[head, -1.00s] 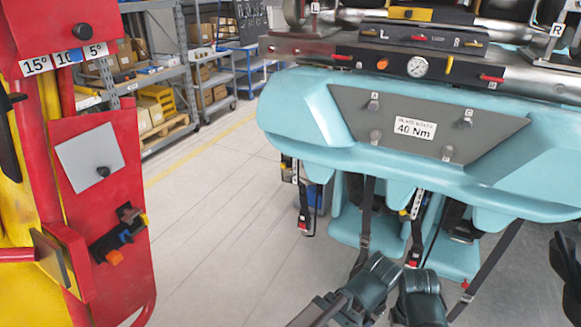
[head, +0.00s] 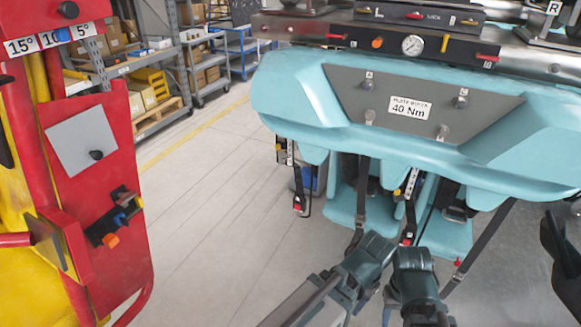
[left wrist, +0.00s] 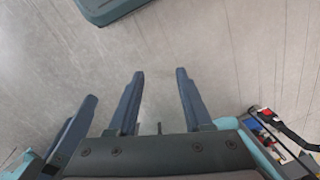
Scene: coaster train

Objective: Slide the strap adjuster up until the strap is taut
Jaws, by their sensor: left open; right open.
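Several dark straps hang under the teal train body (head: 285,95) in the head view: one in the middle (head: 363,180), and a slanted one (head: 487,240) on the right with a small red piece. A pale marked strip (head: 411,183) hangs between them, with a red fitting below. I cannot tell which fitting is the adjuster.
A red and yellow stand (head: 95,190) is at the left. Shelving with boxes (head: 165,70) stands behind. The floor (head: 205,210) between stand and train is clear.

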